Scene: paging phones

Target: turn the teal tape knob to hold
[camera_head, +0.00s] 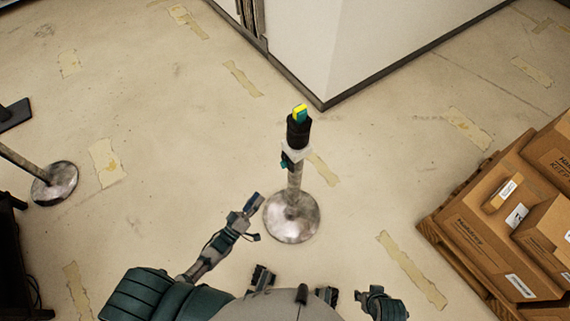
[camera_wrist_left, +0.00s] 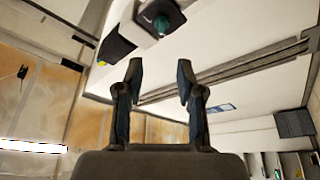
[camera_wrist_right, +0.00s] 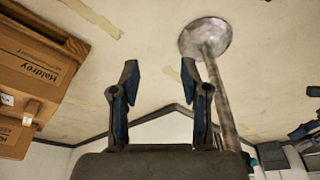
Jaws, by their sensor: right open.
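The post (camera_head: 295,178) stands upright with a black head (camera_head: 298,131) topped in yellow and teal. A small teal knob (camera_head: 287,161) shows on the left side of the post, below a pale plate (camera_head: 297,150). In the left wrist view a round teal knob (camera_wrist_left: 162,23) faces me, beyond the fingertips. Its setting cannot be read. My left gripper (camera_head: 254,204) is open and empty, lower left of the knob and apart from it. Its fingers also show in the left wrist view (camera_wrist_left: 160,78). My right gripper (camera_wrist_right: 160,78) is open and empty, low near my body.
The post's round metal base (camera_head: 291,219) rests on the floor. Cardboard boxes (camera_head: 493,227) on a pallet stand at the right. A white wall corner (camera_head: 340,45) is behind. Another metal stand base (camera_head: 56,184) is at the left. Floor around the post is clear.

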